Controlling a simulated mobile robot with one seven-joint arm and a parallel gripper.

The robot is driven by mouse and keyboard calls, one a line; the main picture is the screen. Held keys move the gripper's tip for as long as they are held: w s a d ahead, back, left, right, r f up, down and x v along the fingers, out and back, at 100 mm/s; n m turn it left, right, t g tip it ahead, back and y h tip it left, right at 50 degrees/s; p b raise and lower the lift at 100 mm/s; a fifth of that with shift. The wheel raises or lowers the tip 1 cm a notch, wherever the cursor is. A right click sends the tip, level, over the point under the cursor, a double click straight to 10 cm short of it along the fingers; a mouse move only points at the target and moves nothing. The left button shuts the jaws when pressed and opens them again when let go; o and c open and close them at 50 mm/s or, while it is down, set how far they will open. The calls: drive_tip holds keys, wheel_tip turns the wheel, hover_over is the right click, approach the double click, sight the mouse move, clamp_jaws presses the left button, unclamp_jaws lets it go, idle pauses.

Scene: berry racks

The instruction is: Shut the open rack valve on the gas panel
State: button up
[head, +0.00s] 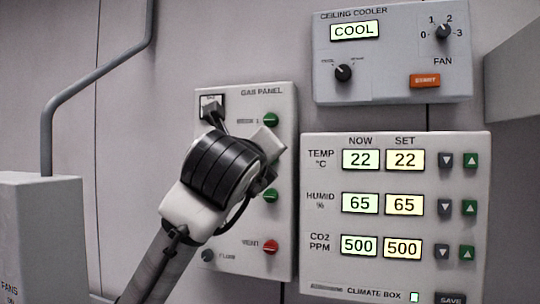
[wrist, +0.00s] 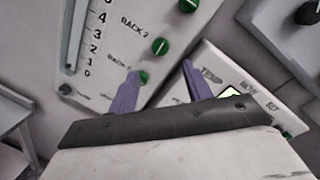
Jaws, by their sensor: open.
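The gas panel (head: 285,215) is a pale upright plate on the wall, partly hidden by my arm in the head view; it shows tilted in the wrist view (wrist: 112,50). Green knobs sit in a column: the top one (head: 271,119), the rack 2 knob (wrist: 160,46), and a lower one (head: 270,195), labelled as a rack knob in the wrist view (wrist: 143,77). The left fingertip is close to the lower green knob; contact is unclear.
A red vent knob (head: 270,247) and a dark flow knob (head: 208,255) sit low on the gas panel. The climate box (head: 330,270) is close on the right, with the ceiling cooler (head: 390,80) above it. A grey cabinet (head: 40,230) and pipe (head: 47,130) stand left.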

drive_tip(key=w+d+p, duration=0.1)
drive_tip(key=w+p, duration=0.1)
drive_tip(key=w, duration=0.7)
drive_tip(key=shift+w+d, duration=0.15)
drive_tip(key=shift+d, duration=0.15)
drive_tip(key=shift+c, duration=0.3)
drive_tip(key=c, duration=0.9)
drive_tip(key=shift+n+p, duration=0.35)
drive_tip(key=shift+n, duration=0.05)
drive_tip(key=n+g+h+p, duration=0.1)
drive_tip(key=n+p, duration=0.1)
drive_tip(key=n, duration=0.5)
drive_tip(key=n+g+h+p, duration=0.1)
drive_tip(key=n+p, duration=0.1)
drive_tip(key=n, duration=0.6)
drive_tip(key=shift+a+r, duration=0.15)
drive_tip(key=shift+a, duration=0.05)
drive_tip(key=shift+n, duration=0.4)
